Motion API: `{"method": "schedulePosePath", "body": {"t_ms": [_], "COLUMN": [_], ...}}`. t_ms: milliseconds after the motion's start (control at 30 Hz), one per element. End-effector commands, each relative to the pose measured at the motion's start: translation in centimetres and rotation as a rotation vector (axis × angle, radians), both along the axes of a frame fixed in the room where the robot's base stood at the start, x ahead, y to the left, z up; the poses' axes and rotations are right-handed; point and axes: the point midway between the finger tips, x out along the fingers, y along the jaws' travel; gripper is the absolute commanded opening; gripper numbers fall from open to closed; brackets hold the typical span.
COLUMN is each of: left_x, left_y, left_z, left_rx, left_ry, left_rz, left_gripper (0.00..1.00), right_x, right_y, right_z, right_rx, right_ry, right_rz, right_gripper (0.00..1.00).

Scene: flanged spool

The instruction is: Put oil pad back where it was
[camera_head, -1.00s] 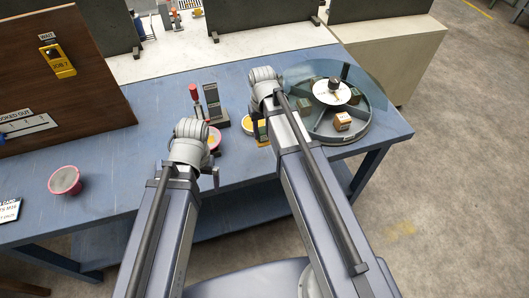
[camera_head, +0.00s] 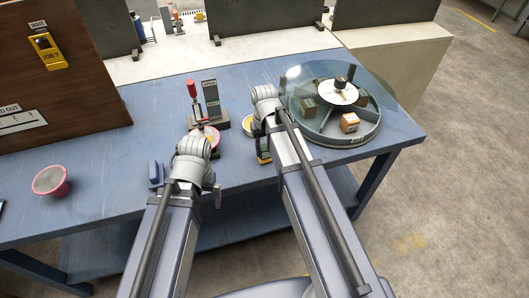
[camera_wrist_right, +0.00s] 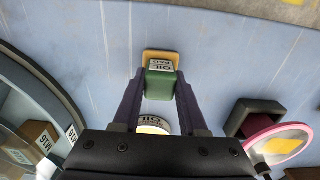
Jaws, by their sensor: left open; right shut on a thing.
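The oil pad (camera_wrist_right: 161,86) is a small green block with a yellow end and a label reading OIL PAD. In the right wrist view my right gripper (camera_wrist_right: 160,80) is shut on it, one dark finger on each side. A round tin with an OIL label (camera_wrist_right: 154,122) shows between the fingers, nearer the wrist, partly hidden. In the head view the pad (camera_head: 264,152) shows below my right wrist, beside the yellow-topped tin (camera_head: 250,123).
A carousel with several blocks (camera_head: 325,130) is at right. A pink cup (camera_head: 50,181) is at left. The blue bench (camera_head: 105,165) is clear between.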

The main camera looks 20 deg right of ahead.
Motion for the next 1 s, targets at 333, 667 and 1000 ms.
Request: {"method": "schedulePosePath", "body": {"t_ms": [333, 667, 1000], "left_x": [0.0, 0.0, 0.0], "left_y": [0.0, 0.0, 0.0], "left_z": [-0.33, -0.18, 0.18], "left_rx": [0.0, 0.0, 0.0], "left_ry": [0.0, 0.0, 0.0], "left_rz": [0.0, 0.0, 0.0], "left_gripper": [0.97, 0.97, 0.97], "right_x": [0.0, 0.0, 0.0], "right_y": [0.0, 0.0, 0.0], "right_z": [-0.33, -0.18, 0.19], "right_rx": [0.0, 0.0, 0.0], "right_ry": [0.0, 0.0, 0.0], "right_rz": [0.0, 0.0, 0.0], "right_gripper": [0.0, 0.72, 0.72]}}
